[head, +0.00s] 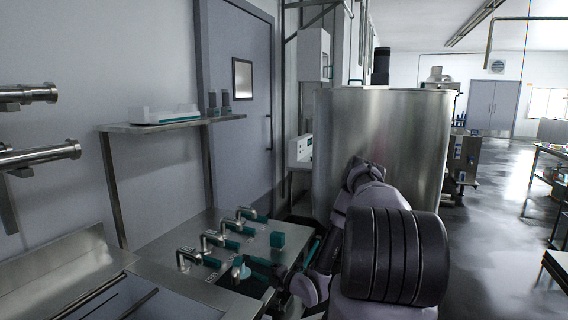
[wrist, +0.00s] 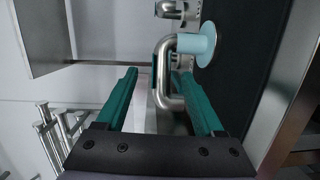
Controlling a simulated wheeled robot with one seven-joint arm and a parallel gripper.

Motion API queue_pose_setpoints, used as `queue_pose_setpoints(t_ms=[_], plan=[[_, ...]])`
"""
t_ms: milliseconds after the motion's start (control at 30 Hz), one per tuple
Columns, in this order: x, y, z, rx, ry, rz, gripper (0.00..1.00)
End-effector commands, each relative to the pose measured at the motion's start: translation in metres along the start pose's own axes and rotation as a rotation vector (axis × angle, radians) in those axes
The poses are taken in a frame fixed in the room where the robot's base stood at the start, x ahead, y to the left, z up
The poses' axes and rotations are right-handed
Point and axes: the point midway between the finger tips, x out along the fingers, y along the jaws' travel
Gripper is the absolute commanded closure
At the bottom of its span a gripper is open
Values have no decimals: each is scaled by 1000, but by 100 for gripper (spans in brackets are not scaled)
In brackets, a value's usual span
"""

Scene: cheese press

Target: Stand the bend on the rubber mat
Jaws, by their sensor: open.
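A shiny steel bend (wrist: 160,88), a tube with curved corners, shows in the wrist view in the gap between the fingers of my gripper (wrist: 156,74). A pale blue disc (wrist: 198,44) is at its upper end. The fingers are open around the bend; I cannot tell whether one touches it. In the head view the bend (head: 237,268) is at the front of the steel table, partly hidden by my gripper (head: 258,270). A dark flat surface (wrist: 236,70) right of the bend in the wrist view may be the rubber mat; I cannot be sure.
Several more bends (head: 207,241) with teal pieces stand on the steel table (head: 165,245) in the head view. A large steel vat (head: 385,130) stands behind, and a wall shelf (head: 180,124) hangs above.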

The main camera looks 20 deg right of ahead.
Motion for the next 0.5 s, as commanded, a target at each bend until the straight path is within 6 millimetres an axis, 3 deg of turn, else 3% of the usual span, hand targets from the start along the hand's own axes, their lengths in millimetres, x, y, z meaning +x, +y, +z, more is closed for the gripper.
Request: queue_pose_setpoints(t_ms=[267, 500], plan=[[21, 59, 56, 122, -48, -241, 30], [23, 130, 93, 263, -196, -418, 30]])
